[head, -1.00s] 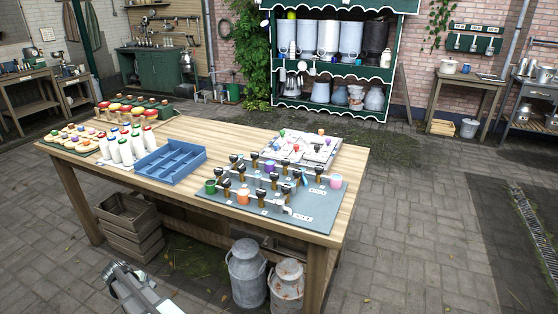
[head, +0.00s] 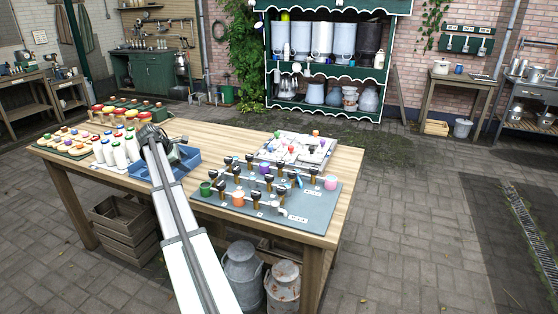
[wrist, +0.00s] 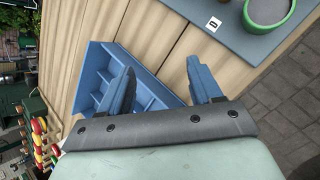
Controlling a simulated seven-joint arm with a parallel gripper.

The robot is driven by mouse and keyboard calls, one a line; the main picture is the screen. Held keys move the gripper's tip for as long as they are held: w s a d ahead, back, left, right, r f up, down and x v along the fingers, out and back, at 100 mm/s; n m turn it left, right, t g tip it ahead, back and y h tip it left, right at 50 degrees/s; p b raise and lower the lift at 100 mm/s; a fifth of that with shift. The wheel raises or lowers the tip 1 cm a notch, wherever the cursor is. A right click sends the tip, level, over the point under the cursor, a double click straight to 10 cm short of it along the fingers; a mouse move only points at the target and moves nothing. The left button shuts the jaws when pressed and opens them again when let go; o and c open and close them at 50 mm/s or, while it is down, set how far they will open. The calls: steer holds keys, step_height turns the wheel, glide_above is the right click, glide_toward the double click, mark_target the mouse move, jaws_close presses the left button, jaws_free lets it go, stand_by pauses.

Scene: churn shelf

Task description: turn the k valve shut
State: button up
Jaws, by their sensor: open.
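A grey valve board (head: 300,213) lies on the wooden table, with several valves with dark handles (head: 268,178) on pipes. The labels are too small to read, so I cannot tell which valve is k. My gripper (head: 190,150) is over the blue divided tray, to the left of the board. In the wrist view my gripper (wrist: 160,78) has its two blue-grey fingers spread, with nothing between them. A corner of the board (wrist: 228,38) shows there, with a green cup (wrist: 268,12) and a small label; no valve handle is visible in that view.
The blue tray (head: 140,172) lies below my gripper. White bottles (head: 118,152) with coloured caps and rows of coloured pieces stand left of it. Several cups, including a pink cup (head: 331,183), stand on the board. A pale tray (head: 300,147) of small items lies behind the board.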

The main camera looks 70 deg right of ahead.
steer(key=s+d+r+g+y, duration=0.1)
steer(key=s+d+r, duration=0.2)
steer(key=s+d, duration=0.3)
steer(key=s+d+r+g+y, duration=0.1)
steer(key=s+d+r, duration=0.1)
steer(key=s+d, duration=0.5)
steer(key=n+y, duration=0.1)
steer(key=y, duration=0.1)
glide_toward(280, 161)
steer(key=x, duration=0.8)
steer(key=shift+s+f, duration=0.2)
steer(key=shift+c, duration=0.5)
steer(key=c, duration=0.9)
steer(key=shift+c, duration=0.2)
